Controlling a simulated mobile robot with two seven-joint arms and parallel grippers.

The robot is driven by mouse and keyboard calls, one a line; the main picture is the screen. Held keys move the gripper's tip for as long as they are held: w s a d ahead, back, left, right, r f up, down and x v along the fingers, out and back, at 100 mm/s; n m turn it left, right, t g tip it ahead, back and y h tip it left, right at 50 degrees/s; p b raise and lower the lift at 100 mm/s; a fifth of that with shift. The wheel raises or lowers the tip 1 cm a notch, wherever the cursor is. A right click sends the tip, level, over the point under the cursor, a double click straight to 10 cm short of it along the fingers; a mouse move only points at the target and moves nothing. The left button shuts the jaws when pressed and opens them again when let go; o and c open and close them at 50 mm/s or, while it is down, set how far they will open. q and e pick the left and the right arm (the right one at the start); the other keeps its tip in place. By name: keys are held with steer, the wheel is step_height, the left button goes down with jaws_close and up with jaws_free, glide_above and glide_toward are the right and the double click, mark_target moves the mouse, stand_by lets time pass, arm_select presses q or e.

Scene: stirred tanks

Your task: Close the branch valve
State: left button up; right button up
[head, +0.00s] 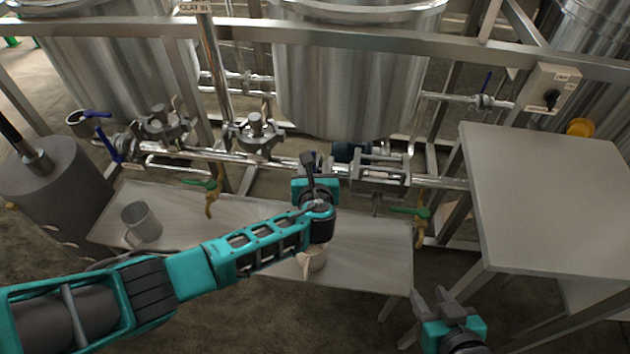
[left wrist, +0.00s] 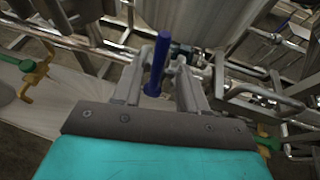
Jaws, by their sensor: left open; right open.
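A blue valve lever (left wrist: 157,65) stands up between the two fingers of my left gripper (left wrist: 162,78) in the left wrist view. The fingers are spread on either side of it, and I cannot tell whether they touch it. In the head view my left gripper (head: 312,160) is at the pipe run below the middle tank and hides this lever. No label shows which valve is the branch valve. Other blue levers are on the left pipe end (head: 103,133) and on the right upper pipe (head: 486,82). My right gripper (head: 447,303) is open and empty at the lower right.
Green-handled taps (head: 200,184) and (head: 412,212) hang from the pipe run. A low bench (head: 365,250) bears a grey mug (head: 141,222) and a pale cup (head: 316,258), partly behind my left arm. A grey table (head: 550,190) stands right. A switch box (head: 553,90) is above it.

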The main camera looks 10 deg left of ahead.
arm_select(q)
steer(key=v, duration=0.8)
steer(key=shift+s+r, duration=0.15)
steer(key=shift+s, duration=0.1)
steer(key=s+a+r+n+g+h, duration=0.15)
steer(key=s+a+n+g, duration=0.45)
steer(key=s+n, duration=0.85)
steer(key=s+a+r+n+g+h, duration=0.15)
steer(key=s+a+n+g, duration=0.25)
steer(key=s+a+n, duration=0.95)
steer(key=w+d+f+n+t+h, duration=0.1)
steer(key=w+d+f+n+t, duration=0.2)
steer(key=w+d+f+t, duration=0.4)
steer(key=shift+w+d+f+n, duration=0.35)
steer(key=shift+w+f, duration=0.4)
steer(key=shift+w, duration=0.75)
